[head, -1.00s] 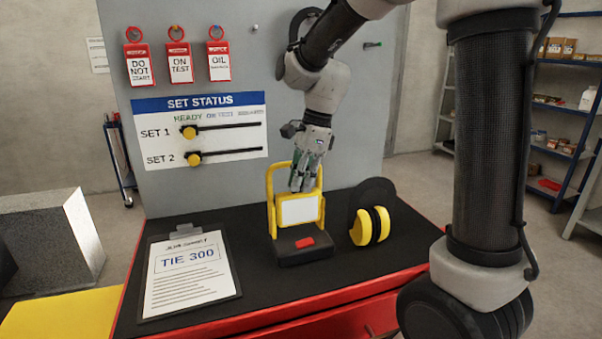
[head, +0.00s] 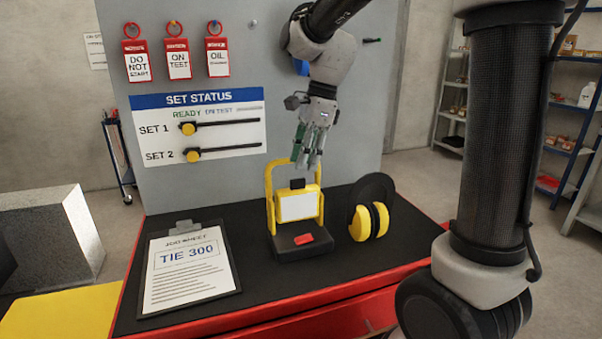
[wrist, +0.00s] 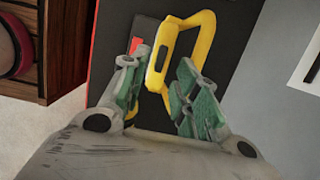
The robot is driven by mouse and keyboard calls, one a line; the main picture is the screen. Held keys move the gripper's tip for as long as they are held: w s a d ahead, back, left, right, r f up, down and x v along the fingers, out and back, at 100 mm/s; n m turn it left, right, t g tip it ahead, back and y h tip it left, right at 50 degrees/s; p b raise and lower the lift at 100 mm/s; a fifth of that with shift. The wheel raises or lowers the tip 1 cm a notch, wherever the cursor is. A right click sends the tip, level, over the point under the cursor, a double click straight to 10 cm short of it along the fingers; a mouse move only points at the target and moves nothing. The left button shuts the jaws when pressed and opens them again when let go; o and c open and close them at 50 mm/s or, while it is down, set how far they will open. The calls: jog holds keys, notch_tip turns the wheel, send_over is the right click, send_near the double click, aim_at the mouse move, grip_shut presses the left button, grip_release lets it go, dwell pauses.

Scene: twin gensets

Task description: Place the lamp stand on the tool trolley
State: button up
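The yellow lamp stand (head: 270,206) stands upright on the black top of the red tool trolley (head: 189,216), between a clipboard and yellow ear defenders. It has a yellow hoop frame, a white lamp panel and a dark base with a red block. The lamp stand's yellow hoop (wrist: 203,45) shows beyond the fingers there.
The clipboard (head: 188,272) lies left on the trolley top and the ear defenders (head: 370,222) stand right. Behind is a grey board with a set status panel (head: 200,128) and red tags (head: 177,60). A grey block (head: 52,240) stands at far left.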

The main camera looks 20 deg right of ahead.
jog(key=v, duration=0.7)
jog(key=s+d+f+n+t+h, duration=0.1)
jog(key=s+d+f+n, duration=0.1)
jog(key=s+d+n, duration=0.2)
jog(key=s+d+f+n+t+h, duration=0.1)
jog(key=s+d+n, duration=0.3)
jog(key=s+n, duration=0.4)
jog(key=s+d+f+n+t, duration=0.2)
jog(key=s+d+n, duration=0.2)
jog(key=s, duration=0.5)
jog(key=shift+f+n+h, duration=0.35)
jog(key=shift+n+h, duration=0.05)
jog(key=shift+n, duration=0.6)
